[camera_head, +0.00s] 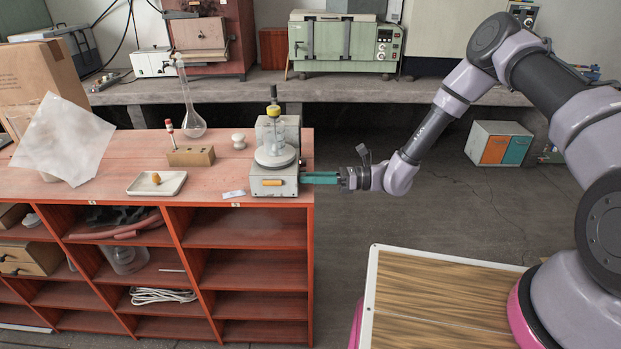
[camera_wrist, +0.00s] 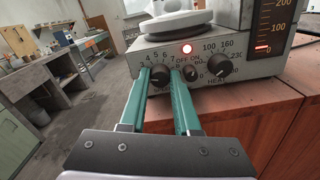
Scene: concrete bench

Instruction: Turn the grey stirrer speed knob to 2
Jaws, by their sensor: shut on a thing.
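The hotplate stirrer (camera_head: 272,186) stands at the right end of the red bench, with a clear flask (camera_head: 274,156) on its plate. Its panel (camera_wrist: 236,92) fills the upper right of the wrist view. The dark grey stirrer speed knob (camera_wrist: 161,76) sits at the panel's left under the printed numbers 3 to 7; its pointer direction cannot be made out. My gripper (camera_wrist: 162,84) is shut on this knob, one green finger on each side. In the head view my gripper (camera_head: 306,178) reaches the stirrer's right side, and the knob is hidden.
A small round control (camera_wrist: 191,74) by OFF/ON and a dark HEAT knob (camera_wrist: 218,66) lie just right of my fingers. A white tray (camera_head: 140,188), wooden block (camera_head: 191,157) and round-bottom flask (camera_head: 193,125) stand farther left.

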